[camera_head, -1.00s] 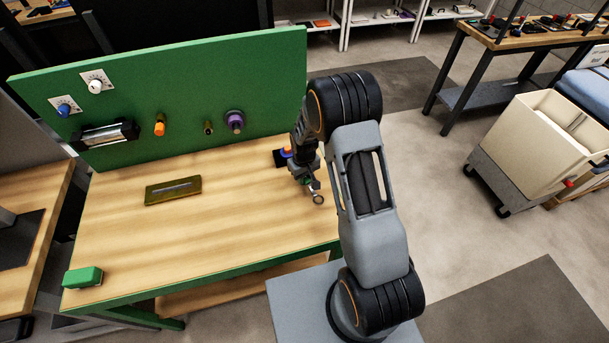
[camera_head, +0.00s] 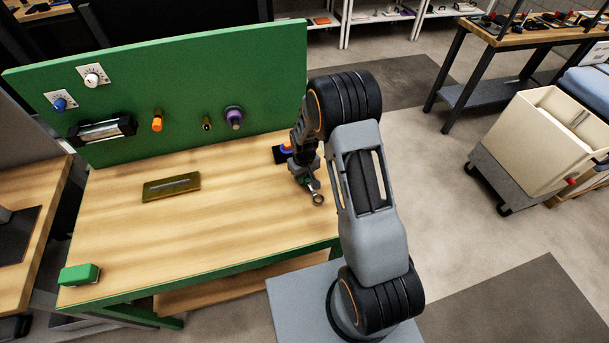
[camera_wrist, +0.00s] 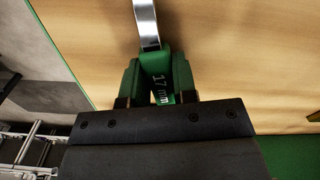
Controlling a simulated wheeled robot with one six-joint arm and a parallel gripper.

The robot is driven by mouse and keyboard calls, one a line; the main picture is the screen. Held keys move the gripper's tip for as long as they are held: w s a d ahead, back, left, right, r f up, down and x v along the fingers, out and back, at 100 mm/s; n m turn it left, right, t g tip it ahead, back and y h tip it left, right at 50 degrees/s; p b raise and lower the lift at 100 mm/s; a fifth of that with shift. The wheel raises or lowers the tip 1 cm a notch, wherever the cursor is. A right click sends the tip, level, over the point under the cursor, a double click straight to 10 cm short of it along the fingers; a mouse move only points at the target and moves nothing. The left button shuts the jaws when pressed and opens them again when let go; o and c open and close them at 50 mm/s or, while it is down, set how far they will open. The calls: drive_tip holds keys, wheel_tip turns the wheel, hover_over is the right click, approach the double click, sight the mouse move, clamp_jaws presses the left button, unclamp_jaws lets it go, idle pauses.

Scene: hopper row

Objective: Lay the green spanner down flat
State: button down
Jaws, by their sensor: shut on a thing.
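The green spanner (camera_wrist: 158,78) is in my gripper (camera_wrist: 157,85), with "17 mm" printed on its green handle. In the wrist view the two green fingers press on the handle from both sides. A bare metal shank (camera_wrist: 146,22) runs out past the fingertips toward the top edge. In the head view my gripper (camera_head: 311,187) is at the right end of the workbench top (camera_head: 230,225), and the spanner's ring end (camera_head: 318,199) sticks out below it. The other end of the spanner is hidden. I cannot tell whether the spanner touches the wood.
A green back panel (camera_head: 190,75) with knobs and pegs stands along the bench's far edge. A dark olive plate (camera_head: 171,187) lies mid-bench, and a green block (camera_head: 80,275) is at the front left corner. A dark item with orange and blue parts (camera_head: 283,153) is behind my gripper.

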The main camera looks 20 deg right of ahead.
drive_tip(key=shift+f, duration=0.2)
drive_tip(key=c, duration=0.8)
unclamp_jaws()
drive_tip(key=shift+r, duration=0.2)
wheel_tip(320, 180, up, 14)
drive_tip(key=shift+f+b, duration=0.2)
drive_tip(key=shift+b, duration=0.65)
